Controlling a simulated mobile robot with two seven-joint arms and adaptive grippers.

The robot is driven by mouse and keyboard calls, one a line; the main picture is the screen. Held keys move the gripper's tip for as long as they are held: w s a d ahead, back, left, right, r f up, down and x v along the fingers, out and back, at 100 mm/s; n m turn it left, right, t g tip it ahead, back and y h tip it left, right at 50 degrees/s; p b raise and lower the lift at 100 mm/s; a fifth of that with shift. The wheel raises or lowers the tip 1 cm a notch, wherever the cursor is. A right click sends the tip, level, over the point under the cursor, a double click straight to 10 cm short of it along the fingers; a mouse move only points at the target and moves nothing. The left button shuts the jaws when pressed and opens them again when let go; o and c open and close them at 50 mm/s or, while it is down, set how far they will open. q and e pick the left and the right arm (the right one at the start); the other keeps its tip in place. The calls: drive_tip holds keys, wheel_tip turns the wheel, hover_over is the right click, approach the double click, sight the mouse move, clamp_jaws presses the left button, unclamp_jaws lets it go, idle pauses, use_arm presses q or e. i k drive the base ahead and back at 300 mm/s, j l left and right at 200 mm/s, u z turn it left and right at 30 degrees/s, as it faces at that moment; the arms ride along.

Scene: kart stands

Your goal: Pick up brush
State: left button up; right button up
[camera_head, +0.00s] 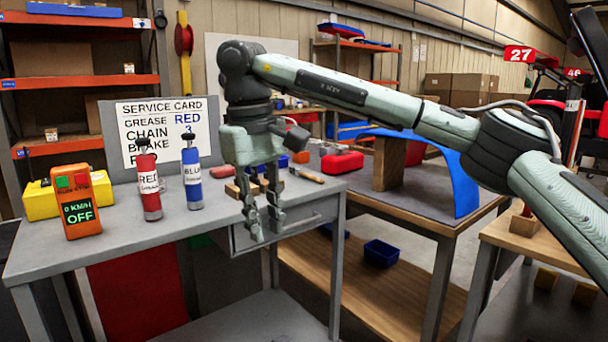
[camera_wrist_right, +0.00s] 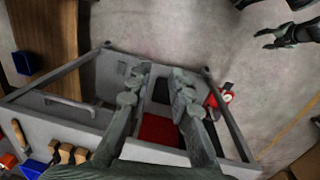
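A wooden-handled tool (camera_head: 307,175), which may be the brush, lies at the right back of the grey table (camera_head: 110,240). A similar wooden handle shows at the left edge of the right wrist view (camera_wrist_right: 18,132). Its bristles are too small to make out. My right gripper (camera_head: 265,230) points down in front of the table's drawer, apart from the tool. In the right wrist view its two fingers (camera_wrist_right: 158,92) are spread with nothing between them. A dark gripper, apparently my left one (camera_wrist_right: 268,38), shows at the upper right of that view with its fingers apart and empty.
Red (camera_head: 149,185) and blue (camera_head: 191,175) bottles, an orange meter (camera_head: 76,205) and a service card (camera_head: 160,125) stand on the table. Wooden blocks (camera_head: 240,188) lie behind my gripper. A second table (camera_head: 400,205) is on the right, with a blue bin (camera_head: 381,253) below.

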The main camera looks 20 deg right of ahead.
sight(298, 172)
drive_tip(key=i+l, duration=0.35)
drive_tip(key=i, duration=0.15)
drive_tip(key=i+l, duration=0.3)
drive_tip(key=i, duration=0.2)
drive_tip(key=i+l, duration=0.35)
drive_tip(key=i, duration=0.2)
